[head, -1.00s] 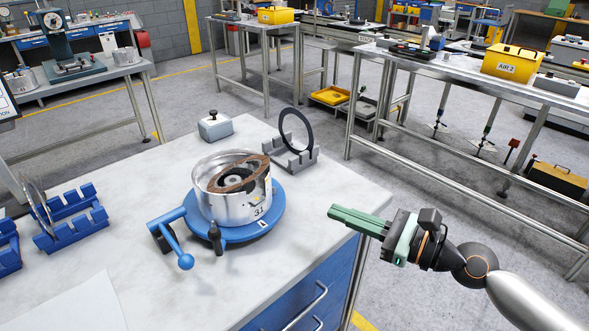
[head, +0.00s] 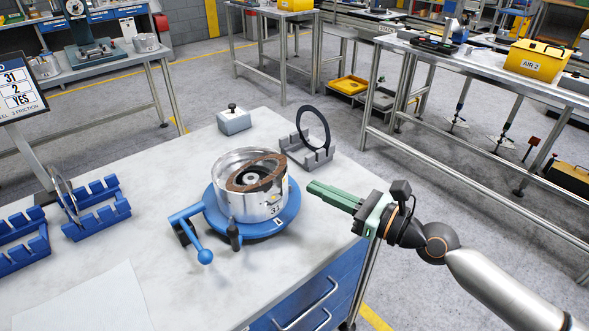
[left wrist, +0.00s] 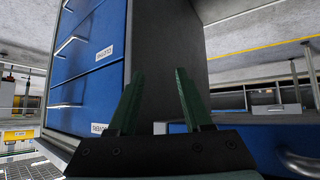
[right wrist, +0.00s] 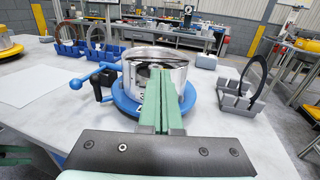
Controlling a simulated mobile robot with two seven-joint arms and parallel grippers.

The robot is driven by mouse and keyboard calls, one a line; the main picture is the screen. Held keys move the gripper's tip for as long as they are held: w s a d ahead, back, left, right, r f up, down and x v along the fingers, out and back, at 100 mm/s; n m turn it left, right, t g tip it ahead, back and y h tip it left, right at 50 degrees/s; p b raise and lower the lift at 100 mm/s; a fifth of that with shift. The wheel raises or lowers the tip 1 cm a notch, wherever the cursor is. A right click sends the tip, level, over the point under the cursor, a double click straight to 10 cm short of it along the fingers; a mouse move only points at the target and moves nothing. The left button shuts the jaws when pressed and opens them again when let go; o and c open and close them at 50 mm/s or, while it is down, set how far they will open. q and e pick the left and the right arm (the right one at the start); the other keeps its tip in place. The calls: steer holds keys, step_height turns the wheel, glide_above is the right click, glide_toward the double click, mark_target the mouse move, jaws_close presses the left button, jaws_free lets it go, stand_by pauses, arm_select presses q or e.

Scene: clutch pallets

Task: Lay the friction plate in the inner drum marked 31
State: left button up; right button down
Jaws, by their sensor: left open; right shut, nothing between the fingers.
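The brown friction plate (head: 255,174) is inside the silver drum marked 31 (head: 250,203), near its top, and looks tilted. The drum stands on a blue round fixture (head: 220,226) with a blue handle on the bench. My right gripper (head: 312,187) is shut and empty, to the right of the drum and apart from it in the head view. In the right wrist view its fingers (right wrist: 161,85) point at the drum (right wrist: 180,68) and hide part of it. My left gripper (left wrist: 160,95) is open and empty, facing blue drawers; it is outside the head view.
A grey rack (head: 310,155) holding a dark ring (head: 313,125) stands behind the drum. Blue racks (head: 95,208) with thin plates are at left. A grey block with a knob (head: 234,121) sits at the back. A sheet (head: 95,300) lies at front left.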

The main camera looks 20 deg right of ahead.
arm_select(q)
steer(key=shift+d+r+p, duration=0.1)
steer(key=shift+r+p, duration=0.5)
steer(key=shift+r, duration=0.3)
arm_select(e)
steer(key=x, duration=0.6)
steer(key=shift+w, duration=0.2)
steer(key=shift+a, duration=0.15)
